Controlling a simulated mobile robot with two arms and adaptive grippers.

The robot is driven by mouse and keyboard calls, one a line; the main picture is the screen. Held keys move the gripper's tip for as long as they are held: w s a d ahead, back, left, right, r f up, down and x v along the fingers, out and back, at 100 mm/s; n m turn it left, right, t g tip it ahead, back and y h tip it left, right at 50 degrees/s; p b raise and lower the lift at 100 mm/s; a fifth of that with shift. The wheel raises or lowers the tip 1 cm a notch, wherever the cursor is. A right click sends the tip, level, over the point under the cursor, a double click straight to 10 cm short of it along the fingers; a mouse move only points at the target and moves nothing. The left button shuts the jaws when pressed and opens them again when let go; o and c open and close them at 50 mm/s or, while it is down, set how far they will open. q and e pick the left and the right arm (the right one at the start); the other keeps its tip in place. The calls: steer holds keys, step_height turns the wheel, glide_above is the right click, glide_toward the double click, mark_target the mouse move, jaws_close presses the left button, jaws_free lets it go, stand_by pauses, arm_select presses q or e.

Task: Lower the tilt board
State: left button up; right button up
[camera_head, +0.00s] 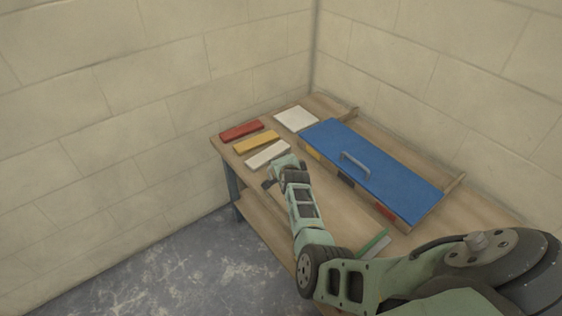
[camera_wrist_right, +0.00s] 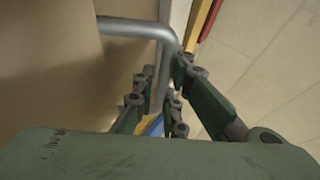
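The tilt board appears to be the blue board (camera_head: 385,178) with a grey handle (camera_head: 352,163) on top, on the wooden table. Its near side shows yellow, dark and red patches; I cannot tell its exact tilt. My right gripper (camera_head: 280,172) is over the table, left of the handle and apart from it, near the white bar. My left gripper is not in view.
On the table (camera_head: 336,215) lie a red bar (camera_head: 241,131), a yellow bar (camera_head: 256,142), a white bar (camera_head: 267,154) and a white square plate (camera_head: 296,118). A green-edged piece (camera_head: 374,243) lies near the front. Walls close in behind and left.

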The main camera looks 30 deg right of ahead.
steer(key=o, duration=0.4)
steer(key=shift+s+a+f, duration=0.1)
steer(key=shift+a+f, duration=0.05)
steer(key=shift+f, duration=0.35)
steer(key=shift+c, duration=0.2)
steer(key=shift+o, duration=0.2)
steer(key=shift+r, duration=0.2)
steer(key=shift+v, duration=3.6)
steer(key=shift+s, duration=0.15)
